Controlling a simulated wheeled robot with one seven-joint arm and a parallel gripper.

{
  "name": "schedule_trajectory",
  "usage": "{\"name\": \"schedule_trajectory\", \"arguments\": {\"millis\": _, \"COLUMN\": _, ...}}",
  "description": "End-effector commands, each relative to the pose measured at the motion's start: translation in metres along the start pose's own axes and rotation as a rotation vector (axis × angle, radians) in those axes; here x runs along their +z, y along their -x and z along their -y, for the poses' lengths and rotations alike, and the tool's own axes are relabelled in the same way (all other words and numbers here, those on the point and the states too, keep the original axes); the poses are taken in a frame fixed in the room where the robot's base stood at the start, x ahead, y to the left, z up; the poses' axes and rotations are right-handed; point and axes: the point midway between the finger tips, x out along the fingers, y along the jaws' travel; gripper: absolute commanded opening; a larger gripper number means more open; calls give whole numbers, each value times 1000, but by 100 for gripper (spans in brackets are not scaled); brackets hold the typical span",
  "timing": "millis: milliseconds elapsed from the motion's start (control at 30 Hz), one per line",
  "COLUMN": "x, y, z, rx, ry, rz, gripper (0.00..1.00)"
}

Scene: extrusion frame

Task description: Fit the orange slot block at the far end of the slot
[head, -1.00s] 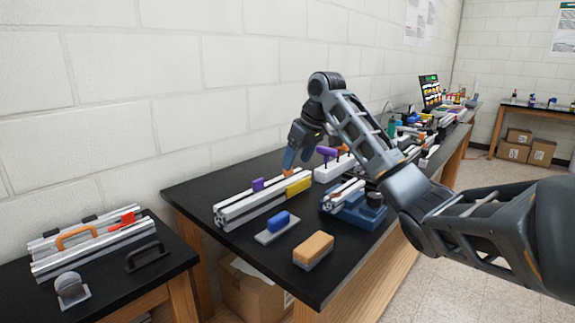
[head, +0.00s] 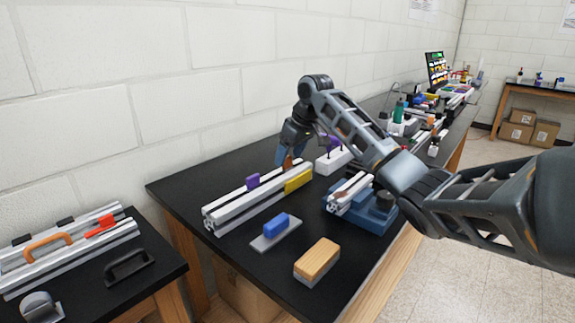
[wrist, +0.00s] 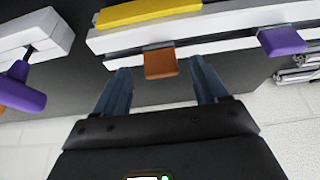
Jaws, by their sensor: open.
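The white slotted extrusion rail (head: 232,213) lies on the black bench. The orange slot block (wrist: 161,63) sits at the rail's near edge in the wrist view; in the head view it is a small orange patch (head: 288,163) at the rail's far end. How deep it sits in the slot I cannot tell. My gripper (wrist: 160,72) is open, one finger on each side of the orange block, with visible gaps. In the head view my gripper (head: 290,155) is over the far end. A purple block (head: 253,181) stands on the rail, and a yellow block (head: 298,179) is on its side.
A white block with purple posts (head: 333,160) stands just beyond the rail's far end. A blue fixture (head: 375,212) is to the right. A blue block on a grey plate (head: 275,228) and a wooden-topped block (head: 317,260) lie in front. The wall runs behind the bench.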

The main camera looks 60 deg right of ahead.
Motion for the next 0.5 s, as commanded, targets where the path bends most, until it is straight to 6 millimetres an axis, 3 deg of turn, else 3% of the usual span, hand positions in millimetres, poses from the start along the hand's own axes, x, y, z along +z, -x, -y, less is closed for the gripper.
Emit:
{"name": "schedule_trajectory", "arguments": {"millis": 133, "x": 0, "y": -10, "z": 0, "rx": 0, "ry": 0, "rz": 0, "gripper": 72}}
{"name": "schedule_trajectory", "arguments": {"millis": 367, "x": 0, "y": -11, "z": 0, "rx": 0, "ry": 0, "rz": 0, "gripper": 71}}
{"name": "schedule_trajectory", "arguments": {"millis": 500, "x": 0, "y": -11, "z": 0, "rx": 0, "ry": 0, "rz": 0, "gripper": 58}}
